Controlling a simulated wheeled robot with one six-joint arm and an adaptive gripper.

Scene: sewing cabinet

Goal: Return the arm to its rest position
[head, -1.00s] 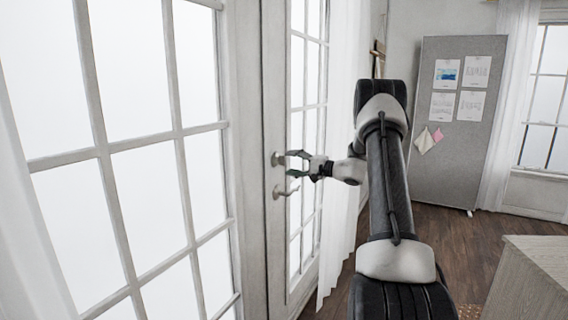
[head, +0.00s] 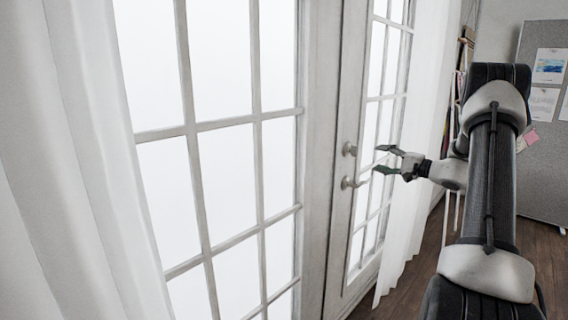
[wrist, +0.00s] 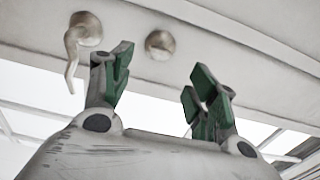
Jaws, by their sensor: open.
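My gripper (head: 381,160) is open and empty, held out to the left from my arm. In the head view it is in front of the glazed door, close to the lever handle (head: 354,183) and the round knob (head: 350,149). In the wrist view the two green-padded fingers (wrist: 152,92) stand well apart with nothing between them. The lever handle (wrist: 76,48) and the round knob (wrist: 160,44) show beyond the fingertips, and I see no contact. My arm is stretched forward on the right of the head view.
Glazed white doors (head: 315,160) run along the left and middle. White curtains (head: 75,170) hang at the left and another (head: 420,150) beside my gripper. A grey pinboard (head: 545,190) with papers stands at the back right. Dark wooden floor (head: 405,290) is bare below.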

